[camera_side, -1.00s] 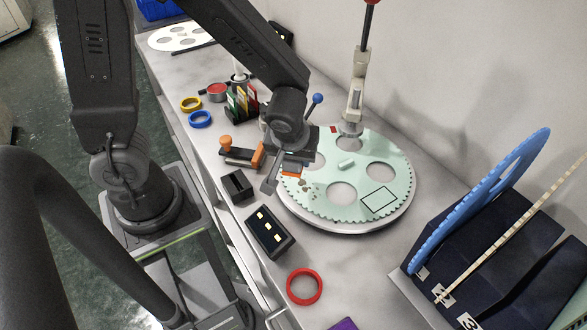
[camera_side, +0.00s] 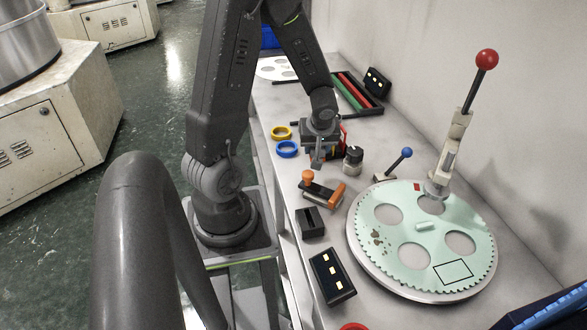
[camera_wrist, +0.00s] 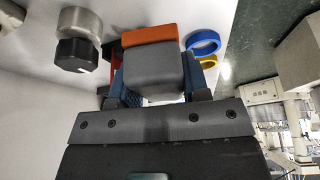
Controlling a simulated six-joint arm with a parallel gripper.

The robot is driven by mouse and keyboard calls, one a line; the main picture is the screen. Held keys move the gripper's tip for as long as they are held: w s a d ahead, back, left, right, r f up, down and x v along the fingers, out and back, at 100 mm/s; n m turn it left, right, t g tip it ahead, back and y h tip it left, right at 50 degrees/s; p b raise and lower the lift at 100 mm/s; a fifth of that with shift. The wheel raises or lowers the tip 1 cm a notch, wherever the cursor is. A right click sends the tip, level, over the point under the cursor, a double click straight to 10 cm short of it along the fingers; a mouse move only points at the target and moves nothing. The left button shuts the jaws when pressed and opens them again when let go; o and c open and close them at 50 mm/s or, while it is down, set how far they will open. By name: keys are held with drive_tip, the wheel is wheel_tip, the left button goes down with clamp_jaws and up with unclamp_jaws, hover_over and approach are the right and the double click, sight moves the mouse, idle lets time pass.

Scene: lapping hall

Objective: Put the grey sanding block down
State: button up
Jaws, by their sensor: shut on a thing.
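The grey sanding block (camera_wrist: 152,72) is in my gripper (camera_wrist: 152,98) in the wrist view, held between the two blue-grey fingers. It has an orange strip on its far side. In the side view my gripper (camera_side: 318,158) points down over the bench near the blue ring, in front of a small rack of coloured pieces (camera_side: 343,138). The block is mostly hidden there by the gripper, and I cannot tell whether it touches anything below.
A blue ring (camera_side: 286,149) and a yellow ring (camera_side: 281,132) lie left of the gripper. A black-and-silver jar (camera_side: 352,158) stands right of it. An orange-handled tool (camera_side: 322,190) and the green toothed plate (camera_side: 385,266) lie nearer. A slotted tray (camera_side: 358,98) lies behind.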

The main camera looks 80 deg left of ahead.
drive_tip(key=n, duration=0.2)
hover_over(292, 166)
drive_tip(key=d, duration=0.1)
drive_tip(key=shift+g, duration=0.4)
drive_tip(key=shift+d+f, duration=0.1)
drive_tip(key=shift+f, duration=4.3)
